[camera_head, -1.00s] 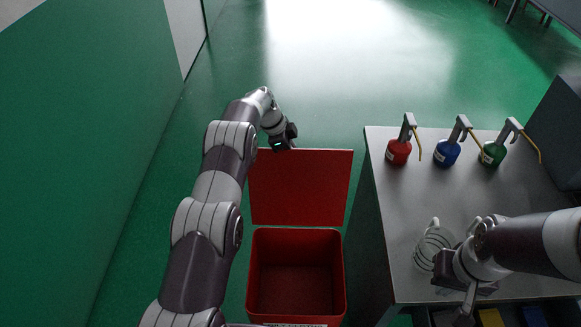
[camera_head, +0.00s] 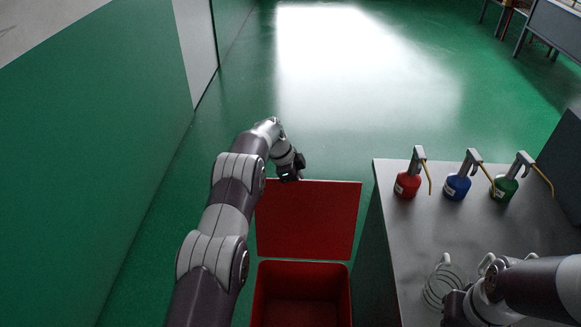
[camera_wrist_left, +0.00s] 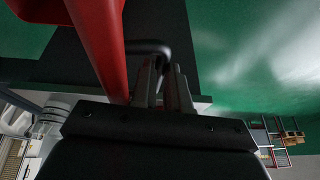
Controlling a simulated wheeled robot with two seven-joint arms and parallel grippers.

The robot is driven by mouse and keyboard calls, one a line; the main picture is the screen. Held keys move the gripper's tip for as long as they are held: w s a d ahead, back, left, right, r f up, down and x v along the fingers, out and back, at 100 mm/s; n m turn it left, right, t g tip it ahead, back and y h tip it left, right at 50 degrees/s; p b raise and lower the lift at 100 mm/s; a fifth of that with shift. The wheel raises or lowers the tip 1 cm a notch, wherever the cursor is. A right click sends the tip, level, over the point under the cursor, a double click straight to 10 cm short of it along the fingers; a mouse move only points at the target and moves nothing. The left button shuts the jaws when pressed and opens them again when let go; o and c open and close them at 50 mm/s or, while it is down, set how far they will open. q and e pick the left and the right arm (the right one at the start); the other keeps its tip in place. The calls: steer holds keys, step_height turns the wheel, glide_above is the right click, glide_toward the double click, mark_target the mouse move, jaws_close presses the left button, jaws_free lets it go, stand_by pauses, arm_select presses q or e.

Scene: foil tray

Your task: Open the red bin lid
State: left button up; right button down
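The red bin (camera_head: 303,268) stands on the floor left of the table, its mouth open toward me. Its red lid (camera_head: 308,220) stands raised at the bin's back edge. My left gripper (camera_head: 292,175) is at the lid's top left edge. In the left wrist view the lid (camera_wrist_left: 100,40) runs down beside the left fingers (camera_wrist_left: 162,85). A dark curved handle (camera_wrist_left: 150,47) reaches from the lid in between these fingers, which look closed on it. My right gripper (camera_head: 455,308) is low over the table at the right; its fingertips cannot be made out.
The grey table (camera_head: 420,235) right of the bin holds a red bottle (camera_head: 407,185), a blue bottle (camera_head: 457,186) and a green bottle (camera_head: 505,187) with pump tops. A striped glass-like item (camera_head: 440,285) is near my right gripper. A green wall (camera_head: 90,150) is at left.

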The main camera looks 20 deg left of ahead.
arm_select(q)
steer(key=v, duration=1.2)
steer(key=shift+r, duration=0.4)
